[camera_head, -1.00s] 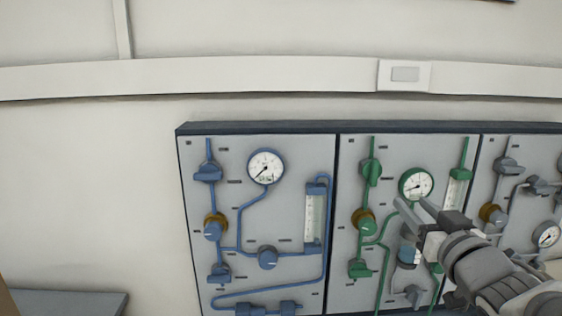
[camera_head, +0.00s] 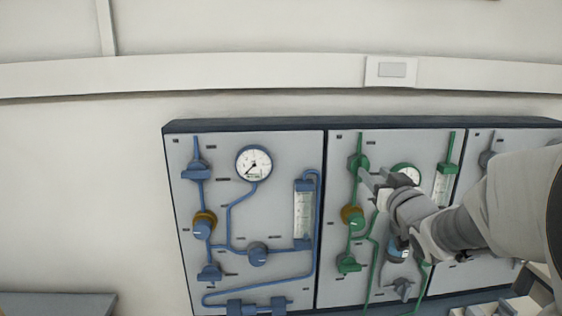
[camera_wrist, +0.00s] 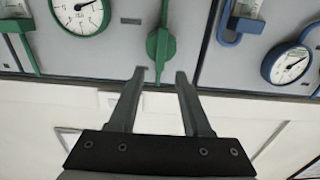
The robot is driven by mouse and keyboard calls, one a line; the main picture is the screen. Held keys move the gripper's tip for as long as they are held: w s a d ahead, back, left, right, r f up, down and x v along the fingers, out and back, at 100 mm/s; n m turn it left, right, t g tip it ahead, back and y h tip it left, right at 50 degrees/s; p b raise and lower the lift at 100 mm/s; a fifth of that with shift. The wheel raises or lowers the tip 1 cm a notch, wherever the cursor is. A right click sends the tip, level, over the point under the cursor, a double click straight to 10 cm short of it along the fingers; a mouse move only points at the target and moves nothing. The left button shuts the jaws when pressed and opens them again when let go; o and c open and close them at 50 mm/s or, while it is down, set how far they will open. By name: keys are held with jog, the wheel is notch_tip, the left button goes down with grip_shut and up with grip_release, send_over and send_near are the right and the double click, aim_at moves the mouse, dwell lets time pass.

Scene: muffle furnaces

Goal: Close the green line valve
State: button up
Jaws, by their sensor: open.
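The green panel (camera_head: 333,200) carries green pipes and several green valves. The upper left green valve (camera_head: 356,161) has its handle in line with its vertical pipe; in the wrist view this handle (camera_wrist: 160,45) runs up the picture. My gripper (camera_head: 370,178) is open and empty just in front of it. In the wrist view my fingertips (camera_wrist: 160,73) are spread to either side of the handle's near end; I cannot tell whether they touch it.
A round gauge (camera_head: 405,174) is close to my gripper, partly hidden by it. A green regulator knob (camera_head: 354,218) sits below the valve. The blue panel (camera_head: 285,150) is to the left, a grey one to the right, partly behind my arm.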

aim_at(364, 164)
jog(key=shift+w+p, duration=0.3)
jog(key=shift+w, duration=2.4)
grip_shut()
